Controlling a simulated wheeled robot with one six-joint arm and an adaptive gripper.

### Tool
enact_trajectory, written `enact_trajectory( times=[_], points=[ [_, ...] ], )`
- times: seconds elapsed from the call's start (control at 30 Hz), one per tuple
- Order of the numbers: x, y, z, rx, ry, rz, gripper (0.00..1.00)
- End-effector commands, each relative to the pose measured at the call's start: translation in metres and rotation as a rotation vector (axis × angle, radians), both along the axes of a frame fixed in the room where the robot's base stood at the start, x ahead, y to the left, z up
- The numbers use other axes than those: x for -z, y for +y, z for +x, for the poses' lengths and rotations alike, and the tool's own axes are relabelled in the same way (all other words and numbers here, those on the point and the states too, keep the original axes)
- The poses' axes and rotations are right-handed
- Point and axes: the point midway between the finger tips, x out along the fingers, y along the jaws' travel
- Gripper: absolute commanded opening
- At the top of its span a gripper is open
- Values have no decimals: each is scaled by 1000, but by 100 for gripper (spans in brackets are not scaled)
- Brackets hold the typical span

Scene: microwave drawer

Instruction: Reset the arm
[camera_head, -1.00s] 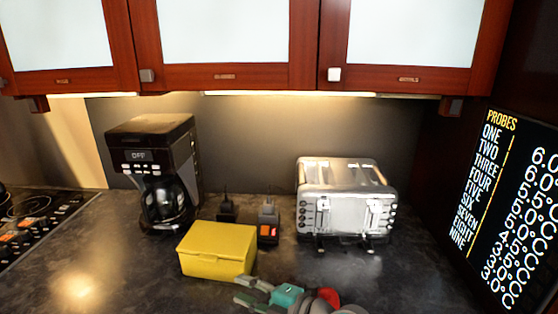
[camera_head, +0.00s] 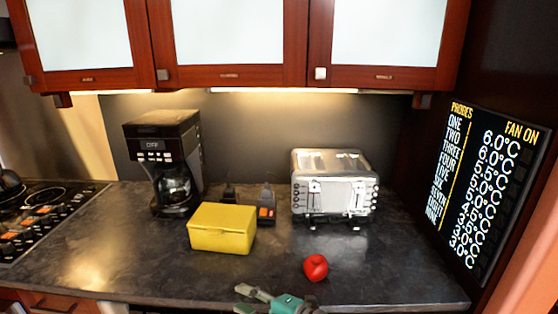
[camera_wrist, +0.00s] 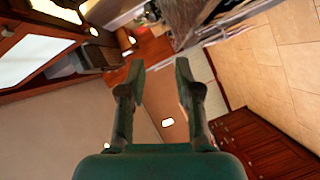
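My gripper (camera_head: 256,294) is at the bottom edge of the head view, in front of the counter's front edge. Its grey fingers and green body show there; the rest of my arm is out of the picture. In the wrist view my gripper (camera_wrist: 159,75) has its two fingers apart with nothing between them. The wrist camera looks out over the room, at a tilt.
A red apple (camera_head: 316,267) lies on the dark counter (camera_head: 130,262), right of my gripper. A yellow box (camera_head: 222,230), a coffee maker (camera_head: 168,165) and a silver toaster (camera_head: 335,190) stand behind. A cooktop (camera_head: 40,210) is at left; cabinets (camera_head: 230,50) hang above.

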Motion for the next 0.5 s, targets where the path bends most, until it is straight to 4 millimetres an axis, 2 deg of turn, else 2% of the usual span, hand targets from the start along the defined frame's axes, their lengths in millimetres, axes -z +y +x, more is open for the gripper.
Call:
enact_trajectory(
  times=[0.27, 0.5],
  points=[
    [32, -17, -9, 96, 97, 41, 33],
    [74, -43, -27, 237, 225, 106, 33]
  ],
)
